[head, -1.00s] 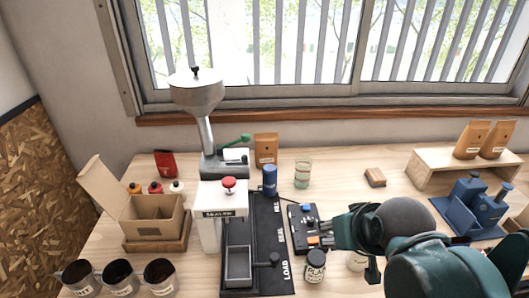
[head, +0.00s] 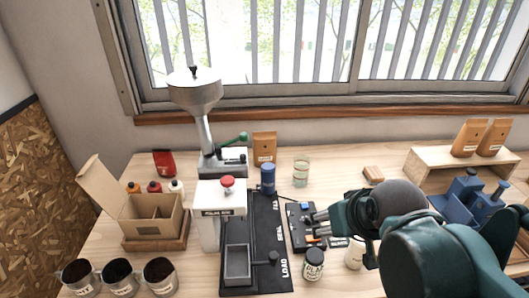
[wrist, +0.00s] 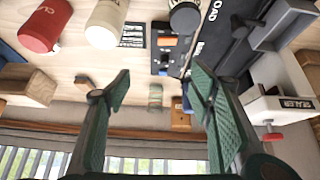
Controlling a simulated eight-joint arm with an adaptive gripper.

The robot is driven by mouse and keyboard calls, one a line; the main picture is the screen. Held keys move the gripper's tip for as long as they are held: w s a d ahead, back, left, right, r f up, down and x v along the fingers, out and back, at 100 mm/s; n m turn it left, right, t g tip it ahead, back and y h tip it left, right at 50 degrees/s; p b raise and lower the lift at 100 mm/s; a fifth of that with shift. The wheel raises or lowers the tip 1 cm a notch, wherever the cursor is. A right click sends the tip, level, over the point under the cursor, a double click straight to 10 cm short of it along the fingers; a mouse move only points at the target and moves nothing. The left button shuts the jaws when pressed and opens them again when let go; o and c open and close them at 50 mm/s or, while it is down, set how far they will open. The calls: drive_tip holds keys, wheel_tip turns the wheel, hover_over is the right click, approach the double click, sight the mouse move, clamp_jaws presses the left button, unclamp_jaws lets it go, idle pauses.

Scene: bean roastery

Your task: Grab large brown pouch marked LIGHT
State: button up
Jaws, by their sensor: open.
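Several brown pouches are in the head view, and their labels are too small to read, so I cannot tell which says LIGHT. One brown pouch (head: 264,146) stands upright at the back of the table, right of the grinder. Two more, a left shelf pouch (head: 468,138) and a right shelf pouch (head: 493,138), stand on the wooden riser. My gripper (head: 320,225) is open and empty above the black tool tray, in front and to the right of the back pouch. In the wrist view its spread fingers (wrist: 160,82) have nothing between them; a brown pouch (wrist: 181,115) partly shows beyond.
A green-tinted glass (head: 301,172) and a blue cylinder (head: 268,179) stand near the back pouch. The grinder (head: 207,130) and white sealer (head: 208,225) are to the left. A wooden block (head: 373,174) and blue stand (head: 465,200) are to the right.

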drive_tip(key=w+a+r+n+g+p, duration=0.2)
drive_tip(key=w+r+n+p, duration=0.2)
drive_tip(key=w+r, duration=0.7)
drive_tip(key=n+g+p, duration=0.3)
drive_tip(key=n+p, duration=0.6)
drive_tip(key=p, duration=0.1)
hover_over(265, 137)
drive_tip(key=s+d, duration=0.5)
drive_tip(key=s, duration=0.6)
wheel_tip(265, 137, down, 4)
drive_tip(key=w+a+f+n+p, duration=0.1)
drive_tip(key=w+f, duration=0.2)
drive_tip(key=w+a+f+n+g+p, duration=0.1)
drive_tip(key=w+a+f+n, duration=0.1)
drive_tip(key=w+f, duration=0.1)
drive_tip(key=w+a+f+n+p, duration=0.1)
drive_tip(key=w+a+f+p, duration=0.1)
drive_tip(key=w+f, duration=0.1)
drive_tip(key=shift+w+f+n+g, duration=0.15)
drive_tip(key=shift+w+f+g, duration=0.05)
drive_tip(key=shift+w, duration=0.25)
drive_tip(key=shift+w+f+n+g, duration=0.15)
drive_tip(key=shift+w+f+g, duration=0.05)
drive_tip(key=shift+w, duration=0.25)
drive_tip(key=shift+w+a+f, duration=0.1)
drive_tip(key=shift+w+f, duration=0.15)
drive_tip(key=shift+f, duration=0.3)
drive_tip(key=shift+f, duration=1.25)
drive_tip(key=shift+f, duration=0.1)
